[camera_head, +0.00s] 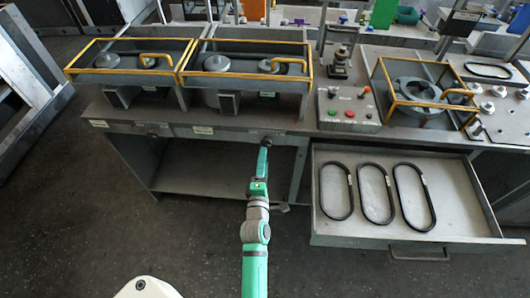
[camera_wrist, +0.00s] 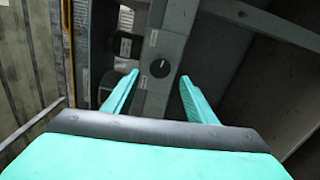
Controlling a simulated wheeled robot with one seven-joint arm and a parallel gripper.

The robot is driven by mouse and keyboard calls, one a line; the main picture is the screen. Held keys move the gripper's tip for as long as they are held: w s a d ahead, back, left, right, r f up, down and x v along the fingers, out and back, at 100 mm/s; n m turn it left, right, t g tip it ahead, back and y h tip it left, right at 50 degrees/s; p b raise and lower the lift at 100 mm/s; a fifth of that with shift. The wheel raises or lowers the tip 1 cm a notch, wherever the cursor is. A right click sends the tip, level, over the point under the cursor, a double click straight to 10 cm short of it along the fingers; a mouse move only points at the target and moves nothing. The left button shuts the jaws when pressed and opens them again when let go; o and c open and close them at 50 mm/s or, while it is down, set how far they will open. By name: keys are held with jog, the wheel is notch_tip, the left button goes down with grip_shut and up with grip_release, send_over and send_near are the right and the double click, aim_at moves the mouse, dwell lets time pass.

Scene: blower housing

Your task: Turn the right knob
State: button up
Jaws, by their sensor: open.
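The right knob (camera_wrist: 160,68) is a dark round knob with a small white mark, on the grey front panel of the bench. It shows ahead between my finger tips in the wrist view. In the head view the knob (camera_head: 266,141) is small and dark, just beyond the end of my gripper (camera_head: 262,155). My gripper (camera_wrist: 155,77) is open, with one green finger to either side of the knob's line and nothing held. I cannot tell whether the fingers reach around the knob. Another dark knob (camera_head: 136,131) sits further left on the panel.
Two yellow-railed housings (camera_head: 248,67) stand on the bench above the panel. A button box (camera_head: 348,108) stands to the right. An open drawer (camera_head: 330,240) with three black belts juts out at lower right. Open shelf space lies below the panel.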

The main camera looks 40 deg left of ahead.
jog(key=shift+v, duration=2.2)
